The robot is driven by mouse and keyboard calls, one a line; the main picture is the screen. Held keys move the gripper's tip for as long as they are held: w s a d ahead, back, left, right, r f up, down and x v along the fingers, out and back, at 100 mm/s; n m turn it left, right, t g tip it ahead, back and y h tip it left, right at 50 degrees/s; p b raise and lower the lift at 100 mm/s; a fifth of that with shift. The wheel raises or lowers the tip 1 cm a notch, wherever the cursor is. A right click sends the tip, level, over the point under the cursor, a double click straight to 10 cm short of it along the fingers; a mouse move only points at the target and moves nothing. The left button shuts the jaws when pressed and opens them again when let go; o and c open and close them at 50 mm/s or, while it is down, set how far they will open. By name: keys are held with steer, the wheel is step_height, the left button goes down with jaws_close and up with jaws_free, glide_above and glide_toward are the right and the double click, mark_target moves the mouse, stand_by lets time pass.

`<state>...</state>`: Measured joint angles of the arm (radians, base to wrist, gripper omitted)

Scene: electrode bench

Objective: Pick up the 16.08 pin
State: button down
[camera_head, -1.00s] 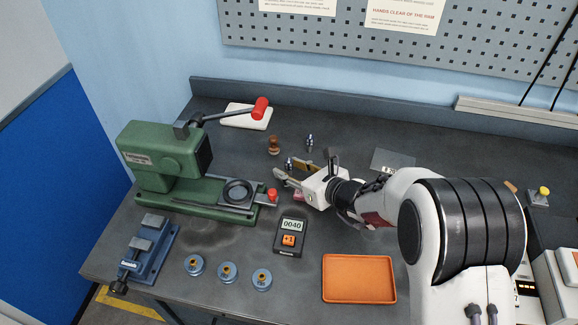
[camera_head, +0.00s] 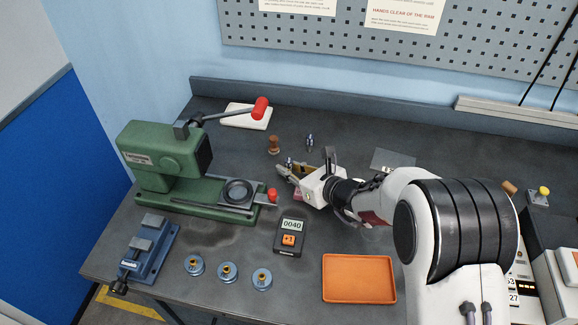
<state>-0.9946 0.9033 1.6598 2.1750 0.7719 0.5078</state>
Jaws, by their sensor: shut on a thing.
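My gripper (camera_head: 287,171) is at the back middle of the bench, fingers pointing left, just right of the green press. A small metal pin (camera_head: 289,161) shows at its fingertips, and the gripper appears shut on it. The pin's lower part is hidden by the fingers. A second metal pin (camera_head: 310,141) stands upright behind my gripper, apart from it. No size marking can be read on either pin, so I cannot tell by sight which is 16.08.
The green press (camera_head: 165,160) with its red-knobbed lever stands left. A gauge reading 0040 (camera_head: 290,238), several blue discs (camera_head: 228,272), an orange tray (camera_head: 325,283) and a blue vise (camera_head: 150,245) lie in front. A brown stamp-like piece (camera_head: 273,145) stands behind.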

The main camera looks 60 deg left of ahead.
mark_target(289, 160)
steer(key=shift+r, duration=0.15)
steer(key=shift+r, duration=4.85)
